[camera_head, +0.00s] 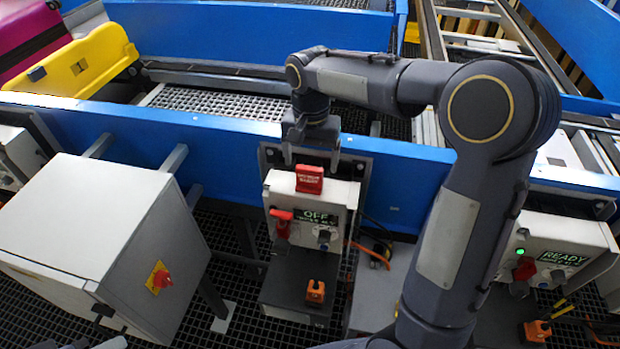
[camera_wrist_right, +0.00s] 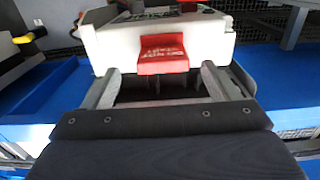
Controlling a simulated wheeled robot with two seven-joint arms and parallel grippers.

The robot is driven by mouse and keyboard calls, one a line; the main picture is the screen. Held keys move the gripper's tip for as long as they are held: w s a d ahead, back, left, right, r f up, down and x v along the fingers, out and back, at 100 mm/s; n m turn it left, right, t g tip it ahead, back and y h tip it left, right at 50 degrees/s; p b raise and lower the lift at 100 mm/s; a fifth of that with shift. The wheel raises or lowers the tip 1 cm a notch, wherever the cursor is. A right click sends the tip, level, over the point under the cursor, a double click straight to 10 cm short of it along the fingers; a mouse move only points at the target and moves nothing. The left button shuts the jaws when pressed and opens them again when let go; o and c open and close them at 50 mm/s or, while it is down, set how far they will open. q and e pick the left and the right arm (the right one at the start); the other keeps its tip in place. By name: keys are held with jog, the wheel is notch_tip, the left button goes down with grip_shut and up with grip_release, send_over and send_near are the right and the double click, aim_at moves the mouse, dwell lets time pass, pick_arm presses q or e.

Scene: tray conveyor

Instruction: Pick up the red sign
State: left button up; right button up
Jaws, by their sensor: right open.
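The red sign (camera_head: 309,179) sits on the top edge of the white control box (camera_head: 338,194) in the middle of the head view. In the right wrist view the red sign (camera_wrist_right: 163,54) shows pale lettering and lies on the box (camera_wrist_right: 108,50), just beyond and between the fingertips. My right gripper (camera_head: 311,165) is above the sign at its back edge. In the wrist view its two fingers (camera_wrist_right: 162,76) are apart, one on each side of the sign, with nothing held. Whether they touch the box cannot be told. My left gripper is not in view.
The box has an OFF display (camera_head: 316,217) and a red switch handle (camera_head: 282,222). A blue conveyor rail (camera_head: 230,141) runs behind it. A grey cabinet (camera_head: 90,215) stands at left and a READY box (camera_head: 545,245) at right.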

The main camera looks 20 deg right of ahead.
aim_at(309, 168)
notch_tip(309, 168, down, 5)
jog(key=shift+w+a+r+p, duration=0.1)
jog(key=shift+r+p, duration=0.05)
jog(key=shift+p, duration=0.5)
jog(key=shift+f, duration=0.35)
jog(key=c, duration=1.1)
jog(key=shift+r, duration=0.1)
